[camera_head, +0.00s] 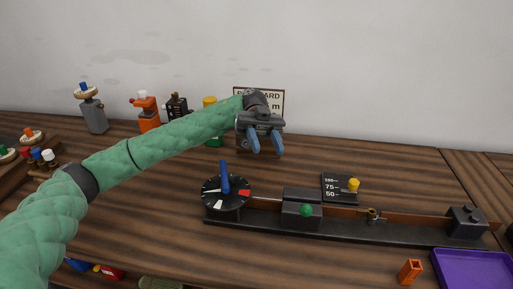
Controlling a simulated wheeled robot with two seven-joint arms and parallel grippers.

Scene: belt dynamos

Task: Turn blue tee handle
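A blue handle (225,178) stands upright on a round black dial (226,196) with white marks and a red patch, at the left end of a long dark bench device (340,228). From this angle I cannot make out a crossbar on the handle. My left gripper (265,146) is above and to the right of the handle, its two blue fingers pointing down with a gap between them. It is open and empty, apart from the handle. My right gripper is not in view.
The device bears a green knob (306,210), a small brass part (373,216) and a black end block (466,222). A scale plate with a yellow knob (353,185) stands behind it. An orange block (410,271) and a purple tray (474,270) are at front right. Several small devices line the back left.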

